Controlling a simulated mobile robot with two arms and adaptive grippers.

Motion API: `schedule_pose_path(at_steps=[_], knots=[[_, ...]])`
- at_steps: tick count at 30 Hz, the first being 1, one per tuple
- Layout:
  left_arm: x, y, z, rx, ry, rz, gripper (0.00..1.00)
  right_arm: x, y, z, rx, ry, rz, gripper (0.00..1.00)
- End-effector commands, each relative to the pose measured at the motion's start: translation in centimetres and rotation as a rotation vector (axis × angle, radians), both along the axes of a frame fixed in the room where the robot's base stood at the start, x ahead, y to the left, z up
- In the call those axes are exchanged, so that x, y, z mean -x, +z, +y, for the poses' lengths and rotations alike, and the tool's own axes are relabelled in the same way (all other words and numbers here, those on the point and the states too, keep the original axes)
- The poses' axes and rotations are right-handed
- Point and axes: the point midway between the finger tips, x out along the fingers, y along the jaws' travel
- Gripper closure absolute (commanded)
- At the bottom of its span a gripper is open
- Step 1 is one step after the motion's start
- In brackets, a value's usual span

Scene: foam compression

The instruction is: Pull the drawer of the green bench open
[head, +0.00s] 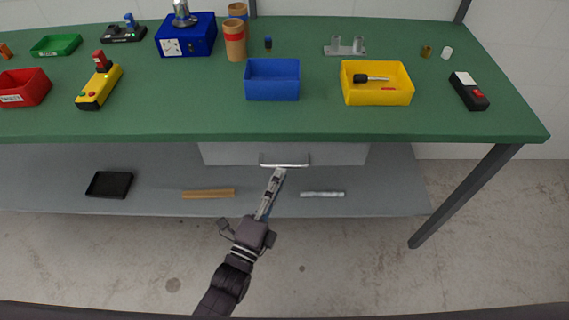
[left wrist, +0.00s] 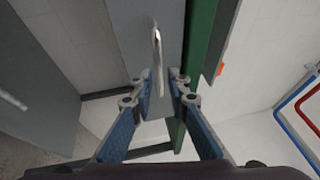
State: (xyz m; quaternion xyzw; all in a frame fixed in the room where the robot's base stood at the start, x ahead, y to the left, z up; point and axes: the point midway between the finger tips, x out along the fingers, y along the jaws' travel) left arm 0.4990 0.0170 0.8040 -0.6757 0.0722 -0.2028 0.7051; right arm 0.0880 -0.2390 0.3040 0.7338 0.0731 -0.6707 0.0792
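The green bench (head: 150,122) has a grey drawer (head: 225,154) under its top, and the drawer looks shut. A silver bar handle (head: 284,164) runs along the drawer front. My left gripper (head: 279,174) is at the handle, its fingertips just below the bar's middle in the head view. In the left wrist view the two blue-padded fingers (left wrist: 163,85) stand apart, and the handle (left wrist: 156,50) reaches into the gap between their tips. I cannot tell whether either finger touches it. My right gripper is not in view.
A grey lower shelf (head: 380,190) holds a black tray (head: 109,184), a wooden strip (head: 208,194) and a metal piece (head: 322,194). A bench leg (head: 465,197) stands at the right. Blue (head: 272,80) and yellow (head: 377,96) bins sit on top. The floor in front is clear.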

Motion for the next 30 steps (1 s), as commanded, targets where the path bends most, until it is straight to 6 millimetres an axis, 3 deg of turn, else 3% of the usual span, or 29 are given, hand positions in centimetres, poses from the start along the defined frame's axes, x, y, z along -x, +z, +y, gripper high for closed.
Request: schedule_pose_path(at_steps=[3,10,19,24,30], knots=[[-1.9,0.5,-0.8,0.003,0.000,-0.001,0.84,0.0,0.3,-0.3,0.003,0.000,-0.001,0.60],[-3.8,0.7,-1.6,0.001,0.000,0.003,0.84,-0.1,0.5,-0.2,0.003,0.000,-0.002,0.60],[-4.0,0.6,-1.7,0.001,0.000,0.005,0.84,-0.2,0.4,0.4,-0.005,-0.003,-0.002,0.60],[-4.0,0.6,-1.7,0.002,0.000,0.004,1.00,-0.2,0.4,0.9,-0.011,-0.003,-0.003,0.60],[-4.0,0.6,-1.7,0.001,0.000,0.005,1.00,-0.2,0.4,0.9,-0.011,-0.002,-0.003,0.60]])
